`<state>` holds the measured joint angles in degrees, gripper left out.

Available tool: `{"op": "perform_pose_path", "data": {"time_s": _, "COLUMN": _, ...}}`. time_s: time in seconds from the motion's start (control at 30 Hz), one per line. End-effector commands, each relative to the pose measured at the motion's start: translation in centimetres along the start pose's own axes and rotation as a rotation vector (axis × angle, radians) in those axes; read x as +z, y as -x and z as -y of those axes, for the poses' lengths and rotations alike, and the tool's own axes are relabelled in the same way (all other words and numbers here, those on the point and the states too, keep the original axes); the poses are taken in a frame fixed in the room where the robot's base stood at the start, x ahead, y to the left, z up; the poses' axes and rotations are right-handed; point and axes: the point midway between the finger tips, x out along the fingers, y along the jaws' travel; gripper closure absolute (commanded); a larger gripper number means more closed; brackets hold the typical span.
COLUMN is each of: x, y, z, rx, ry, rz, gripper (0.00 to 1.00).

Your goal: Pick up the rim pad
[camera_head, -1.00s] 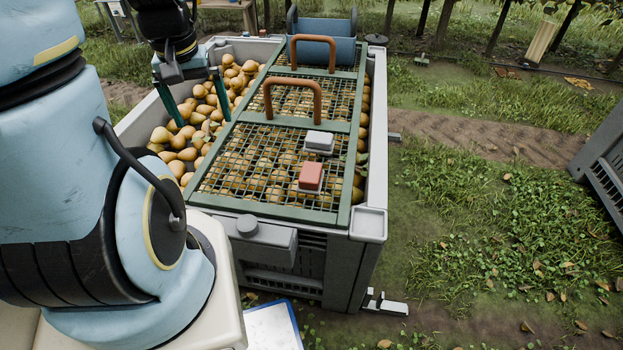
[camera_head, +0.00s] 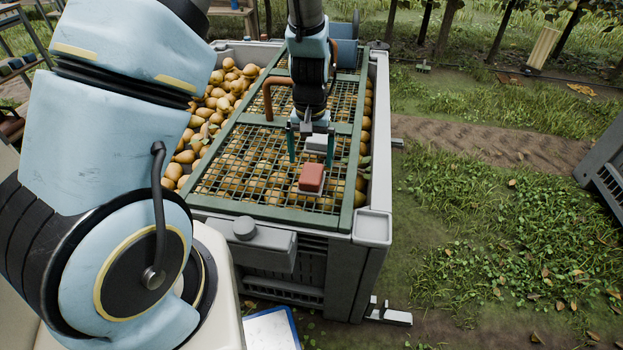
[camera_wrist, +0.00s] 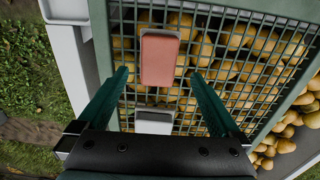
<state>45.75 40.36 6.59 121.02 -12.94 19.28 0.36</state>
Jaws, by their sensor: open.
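Two small blocks lie on the green mesh cover: a red pad (camera_head: 311,178) and a pale grey-white block (camera_head: 318,144) behind it. I cannot tell which one is the rim pad. My gripper (camera_head: 311,159) is open and empty, pointing down over the mesh, with its green fingers around the grey-white block's place in the head view. In the wrist view the red pad (camera_wrist: 159,57) lies at and beyond the fingertips. The grey-white block (camera_wrist: 153,124) lies between the fingers, partly hidden by the gripper body. The gripper's height above the blocks is hard to judge.
The mesh cover (camera_head: 210,205) lies over a grey bin (camera_head: 352,240) full of pears. A brown handle (camera_head: 268,95) rises behind my gripper. Open grass is at right.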

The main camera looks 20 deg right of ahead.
Motion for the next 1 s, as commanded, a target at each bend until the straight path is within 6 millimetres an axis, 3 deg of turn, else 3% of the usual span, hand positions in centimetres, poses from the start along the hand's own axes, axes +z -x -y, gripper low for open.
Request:
{"op": "perform_pose_path", "data": {"time_s": 0.23, "x": 0.1, "y": -1.8, "z": -0.1, "rx": 0.0, "ry": 0.0, "rz": 0.003, "gripper": 0.0}}
{"op": "perform_pose_path", "data": {"time_s": 0.5, "x": 0.1, "y": -5.3, "z": -0.2, "rx": 0.001, "ry": 0.0, "rz": 0.002, "gripper": 0.0}}
{"op": "perform_pose_path", "data": {"time_s": 0.83, "x": 0.1, "y": -5.9, "z": -0.3, "rx": 0.001, "ry": 0.0, "rz": -0.001, "gripper": 0.0}}
{"op": "perform_pose_path", "data": {"time_s": 1.0, "x": 0.1, "y": -5.9, "z": -0.3, "rx": 0.001, "ry": 0.0, "rz": -0.001, "gripper": 0.19}}
